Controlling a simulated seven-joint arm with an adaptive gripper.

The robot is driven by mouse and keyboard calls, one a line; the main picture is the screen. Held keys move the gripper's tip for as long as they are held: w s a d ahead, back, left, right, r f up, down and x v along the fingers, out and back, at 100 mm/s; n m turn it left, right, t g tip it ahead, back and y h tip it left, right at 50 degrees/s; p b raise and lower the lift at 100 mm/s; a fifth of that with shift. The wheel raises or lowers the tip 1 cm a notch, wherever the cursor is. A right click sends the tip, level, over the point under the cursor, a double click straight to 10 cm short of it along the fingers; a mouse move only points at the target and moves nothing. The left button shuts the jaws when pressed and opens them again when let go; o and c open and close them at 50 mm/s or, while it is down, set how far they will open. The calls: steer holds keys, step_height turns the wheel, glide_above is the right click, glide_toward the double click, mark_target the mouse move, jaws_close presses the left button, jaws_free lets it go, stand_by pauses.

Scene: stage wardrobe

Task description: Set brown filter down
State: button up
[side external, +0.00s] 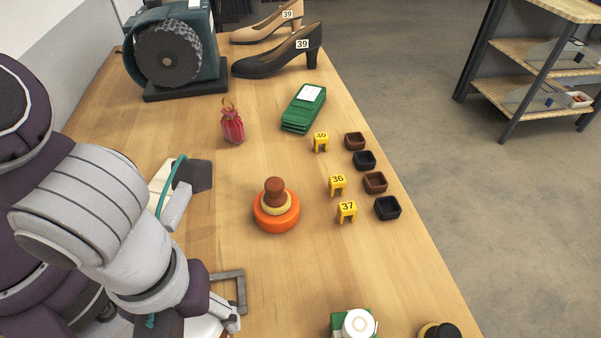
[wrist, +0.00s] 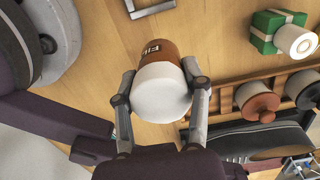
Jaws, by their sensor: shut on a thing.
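The brown filter (wrist: 158,50) shows in the wrist view, with dark lettering on its brown part and a wide white end (wrist: 160,95) toward the camera. My gripper (wrist: 158,78) is shut on it, one finger on each side. In the side external view, my gripper (side external: 228,318) is low at the bottom edge, left of centre, and the filter is mostly hidden or out of frame. I cannot tell whether the filter touches the wooden table (side external: 290,290).
A grey bracket (side external: 240,288) lies just beyond my gripper. A wooden rack (wrist: 222,100) holds brown and black round pieces, near a green box with a white roll (wrist: 275,30). An orange disc with a brown knob (side external: 276,214) stands mid-table. Small trays and yellow number tags line the right side.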

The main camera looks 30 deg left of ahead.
mark_target(215, 337)
step_height(215, 337, down, 5)
steer(key=shift+f, duration=0.2)
steer(key=shift+f, duration=0.15)
steer(key=o, duration=1.2)
